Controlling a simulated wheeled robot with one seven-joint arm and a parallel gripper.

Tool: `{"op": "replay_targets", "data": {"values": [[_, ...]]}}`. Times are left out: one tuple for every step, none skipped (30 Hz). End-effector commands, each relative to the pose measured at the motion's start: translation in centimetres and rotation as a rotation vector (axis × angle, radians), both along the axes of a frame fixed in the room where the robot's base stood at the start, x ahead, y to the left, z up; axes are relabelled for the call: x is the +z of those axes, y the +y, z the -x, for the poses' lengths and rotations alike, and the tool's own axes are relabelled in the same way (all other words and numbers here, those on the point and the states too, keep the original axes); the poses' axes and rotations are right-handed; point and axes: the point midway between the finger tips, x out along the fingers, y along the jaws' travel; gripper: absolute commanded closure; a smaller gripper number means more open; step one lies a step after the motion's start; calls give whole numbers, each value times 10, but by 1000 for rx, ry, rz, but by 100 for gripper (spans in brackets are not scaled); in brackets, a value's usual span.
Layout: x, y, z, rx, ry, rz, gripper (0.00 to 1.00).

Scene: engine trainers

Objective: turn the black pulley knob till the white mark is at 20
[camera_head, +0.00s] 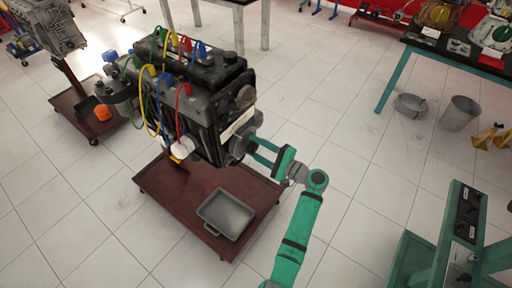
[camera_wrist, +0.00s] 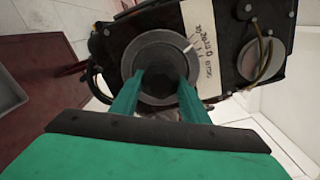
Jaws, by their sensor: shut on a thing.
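The black pulley knob (camera_wrist: 163,58) sits at the centre of a grey pulley disc (camera_wrist: 133,58) on the engine's end face. My gripper (camera_wrist: 163,80) is shut on the knob, one green finger on each side. A white mark (camera_wrist: 190,46) shows on the disc's upper right. It points toward a pale scale plate (camera_wrist: 205,72) with small printed numbers. They are too blurred to read the mark's exact value. In the head view the pulley (camera_head: 237,147) is partly hidden, and my gripper (camera_head: 254,148) reaches it from the right.
The engine (camera_head: 195,95), with coloured leads, stands on a dark red wheeled base (camera_head: 175,205). A grey tray (camera_head: 226,213) lies on the base below. A round metal part (camera_wrist: 259,60) with a wire is right of the scale.

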Motion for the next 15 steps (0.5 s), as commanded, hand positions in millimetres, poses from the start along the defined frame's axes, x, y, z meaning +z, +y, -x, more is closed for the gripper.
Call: {"op": "replay_targets", "data": {"values": [[-1, 1, 1, 3, 19, -13, 81], [-1, 1, 1, 3, 28, -19, 81], [-1, 1, 1, 3, 41, -29, 81], [-1, 1, 1, 3, 49, -35, 81], [-1, 1, 1, 3, 56, -39, 81], [-1, 1, 1, 3, 65, -46, 81], [-1, 1, 1, 3, 70, -50, 81], [-1, 1, 1, 3, 74, -53, 81], [-1, 1, 1, 3, 79, -56, 81], [-1, 1, 1, 3, 82, -59, 81], [-1, 1, 1, 3, 85, -61, 81], [-1, 1, 1, 3, 88, -63, 81], [-1, 1, 1, 3, 89, -63, 81], [-1, 1, 1, 3, 90, -65, 81], [-1, 1, 1, 3, 90, -65, 81]]}}
